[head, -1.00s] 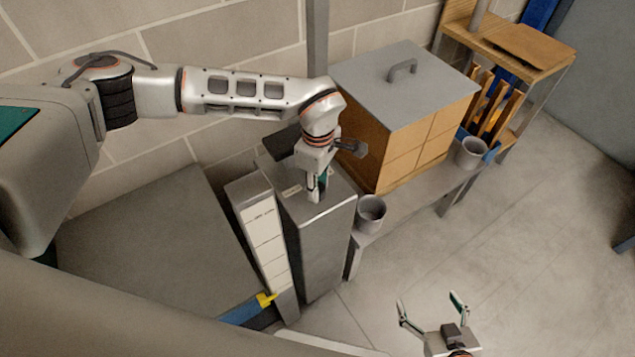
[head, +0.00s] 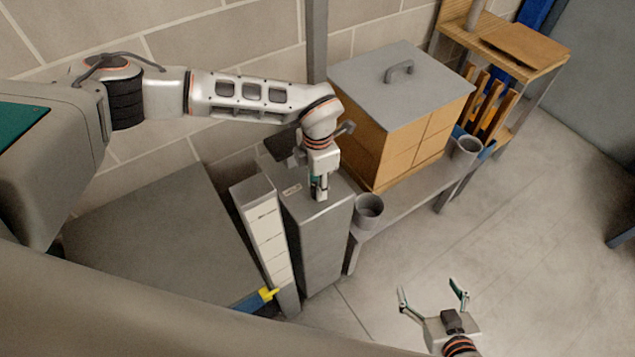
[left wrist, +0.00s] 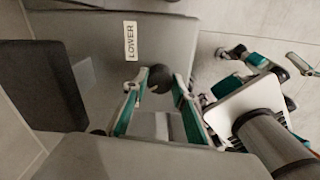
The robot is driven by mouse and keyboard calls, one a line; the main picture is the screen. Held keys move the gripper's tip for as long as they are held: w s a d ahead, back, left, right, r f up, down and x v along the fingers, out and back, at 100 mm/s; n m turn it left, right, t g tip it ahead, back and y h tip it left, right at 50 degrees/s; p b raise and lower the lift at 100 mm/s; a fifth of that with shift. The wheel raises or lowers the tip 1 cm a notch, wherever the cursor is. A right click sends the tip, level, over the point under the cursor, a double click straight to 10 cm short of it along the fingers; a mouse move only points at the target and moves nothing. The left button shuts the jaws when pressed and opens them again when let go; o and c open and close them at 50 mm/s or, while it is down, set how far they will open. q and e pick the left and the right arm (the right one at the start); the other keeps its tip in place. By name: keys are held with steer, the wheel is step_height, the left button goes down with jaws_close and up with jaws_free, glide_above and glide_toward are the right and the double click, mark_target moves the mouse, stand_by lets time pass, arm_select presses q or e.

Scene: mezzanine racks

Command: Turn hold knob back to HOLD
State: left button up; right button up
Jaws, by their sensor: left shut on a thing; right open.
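A dark round knob (left wrist: 160,77) sits on top of the grey metal cabinet (head: 325,240), beside a white label reading LOWER (left wrist: 130,40). My left gripper (head: 319,194) points down at the cabinet top. In the left wrist view its fingers (left wrist: 161,80) are closed on the knob, one on each side. In the head view the gripper hides the knob, and I cannot read which setting it points to. My right gripper (head: 432,298) is open and empty, low in the front, away from the cabinet.
A wooden box with a grey lid (head: 405,80) stands close behind and right of the cabinet. Grey cups (head: 368,211) stand on the low bench (head: 405,205). A narrow white-fronted unit (head: 265,235) adjoins the cabinet's left.

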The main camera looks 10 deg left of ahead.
arm_select(q)
steer(key=shift+n, duration=0.8)
steer(key=shift+o, duration=0.2)
steer(key=shift+c, duration=0.2)
steer(key=o, duration=1.1)
steer(key=shift+r, duration=0.1)
step_height(320, 180, up, 12)
steer(key=shift+f, duration=0.1)
